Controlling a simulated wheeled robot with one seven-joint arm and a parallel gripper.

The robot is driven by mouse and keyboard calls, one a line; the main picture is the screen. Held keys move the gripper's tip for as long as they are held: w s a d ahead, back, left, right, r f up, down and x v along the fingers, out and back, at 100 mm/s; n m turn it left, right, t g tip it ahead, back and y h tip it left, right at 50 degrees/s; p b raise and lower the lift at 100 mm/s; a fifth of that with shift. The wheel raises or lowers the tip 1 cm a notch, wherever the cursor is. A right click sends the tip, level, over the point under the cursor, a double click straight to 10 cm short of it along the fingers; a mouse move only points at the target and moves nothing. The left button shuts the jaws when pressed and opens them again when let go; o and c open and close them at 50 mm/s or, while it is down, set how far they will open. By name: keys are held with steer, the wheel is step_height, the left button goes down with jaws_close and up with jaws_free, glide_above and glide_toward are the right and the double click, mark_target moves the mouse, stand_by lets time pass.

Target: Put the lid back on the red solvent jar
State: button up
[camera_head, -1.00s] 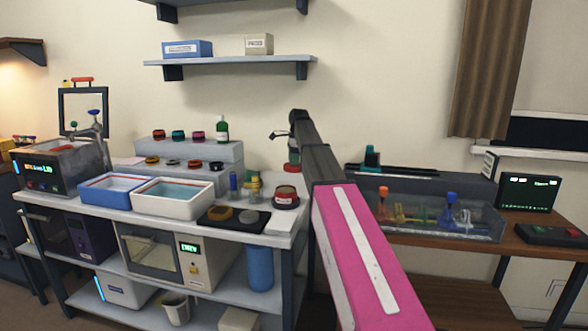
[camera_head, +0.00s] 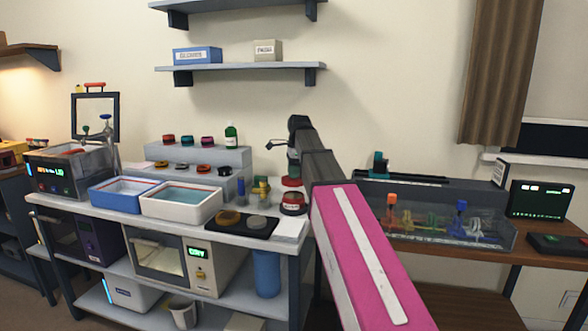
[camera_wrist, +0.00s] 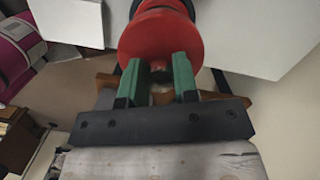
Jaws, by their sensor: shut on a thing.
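The red solvent jar (camera_head: 293,204) stands near the right end of the bench, beside a white sheet. My gripper (camera_head: 292,168) is above the jar, partly hidden by my arm. It holds a red lid (camera_head: 291,182) just over the jar; in the head view a small gap seems to remain. In the wrist view the green fingers of my gripper (camera_wrist: 160,80) are shut on the middle of the round red lid (camera_wrist: 160,38). Part of the jar (camera_wrist: 165,5) shows beyond the lid, with a dark edge. Whether the two touch is unclear there.
A black mat (camera_head: 240,226) with two round pieces lies left of the jar. A blue tray (camera_head: 112,205) and a white tray (camera_head: 160,208) stand farther left. A stepped grey stand (camera_head: 240,160) with several rings and a green bottle (camera_head: 231,135) is behind.

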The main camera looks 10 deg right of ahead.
steer(key=shift+f, duration=2.4)
steer(key=shift+f, duration=0.15)
stand_by(0.4)
steer(key=o, duration=1.5)
steer(key=shift+c, duration=0.2)
steer(key=shift+r, duration=3.5)
jaws_close()
